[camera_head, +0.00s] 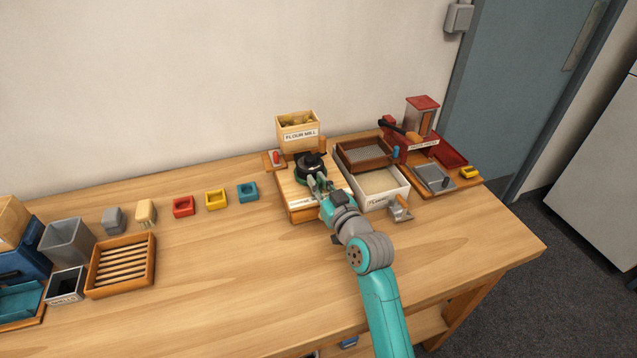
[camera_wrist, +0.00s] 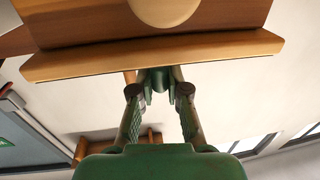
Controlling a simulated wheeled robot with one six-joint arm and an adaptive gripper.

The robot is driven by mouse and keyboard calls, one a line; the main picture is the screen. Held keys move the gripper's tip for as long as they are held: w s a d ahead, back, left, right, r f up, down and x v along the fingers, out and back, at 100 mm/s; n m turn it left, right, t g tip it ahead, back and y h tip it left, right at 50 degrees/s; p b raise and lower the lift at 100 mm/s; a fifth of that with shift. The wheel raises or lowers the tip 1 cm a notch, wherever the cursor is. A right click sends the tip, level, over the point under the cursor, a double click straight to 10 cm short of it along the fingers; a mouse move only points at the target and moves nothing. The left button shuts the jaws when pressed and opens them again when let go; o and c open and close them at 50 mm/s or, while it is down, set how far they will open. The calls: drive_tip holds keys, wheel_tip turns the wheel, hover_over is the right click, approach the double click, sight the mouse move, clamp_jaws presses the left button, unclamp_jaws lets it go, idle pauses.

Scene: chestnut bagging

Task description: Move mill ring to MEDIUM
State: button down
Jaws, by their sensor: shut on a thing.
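The flour mill (camera_head: 297,190) is a wooden box with a labelled hopper (camera_head: 298,133) at its back. The mill ring (camera_head: 301,181) is a dark green ring around the black round top (camera_head: 308,163) of the mill. My gripper (camera_head: 318,182) reaches in from the front right and is shut at the ring's near right side. In the wrist view, my fingertips (camera_wrist: 158,88) close on a small green part under a wooden board edge. The ring's setting marks are too small or hidden to read, so I cannot tell where MEDIUM is.
A white box (camera_head: 382,189) with a sieve tray (camera_head: 364,154) stands right of the mill. A red-topped press station (camera_head: 423,115) is farther right. Red, yellow and blue blocks (camera_head: 216,199) lie to the left. The table front at left centre is clear.

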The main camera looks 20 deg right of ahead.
idle(0.5)
drive_tip(key=c, duration=1.1)
unclamp_jaws()
drive_tip(key=shift+c, duration=0.2)
drive_tip(key=shift+s, duration=0.1)
drive_tip(key=s+d, duration=0.2)
drive_tip(key=s, duration=0.9)
drive_tip(key=shift+s, duration=0.35)
